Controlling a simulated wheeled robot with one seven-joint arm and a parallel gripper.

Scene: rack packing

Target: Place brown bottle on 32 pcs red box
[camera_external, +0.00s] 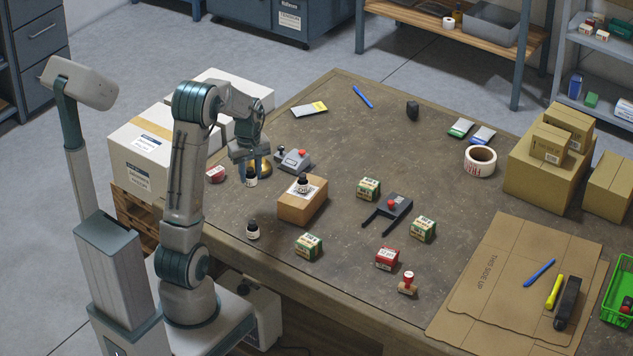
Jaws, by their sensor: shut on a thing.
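My gripper (252,166) points down over the left part of the table and is shut on a small dark brown bottle (251,179) with a white label. I cannot tell whether this bottle touches the table. A second such bottle (303,186) stands on a brown carton with a white label, and a third (253,230) stands near the table's front edge. One red box (387,258) with a white label sits at the front middle. Another red box (216,174) lies at the left edge, left of my gripper. Their print is too small to read.
The brown carton (302,205) stands right of my gripper. A grey device with a red knob (293,160) and a brass-coloured thing are close to my gripper. Several green boxes (308,246), a black holder (388,212) and a stamp (408,284) surround the front red box. The table's back middle is mostly clear.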

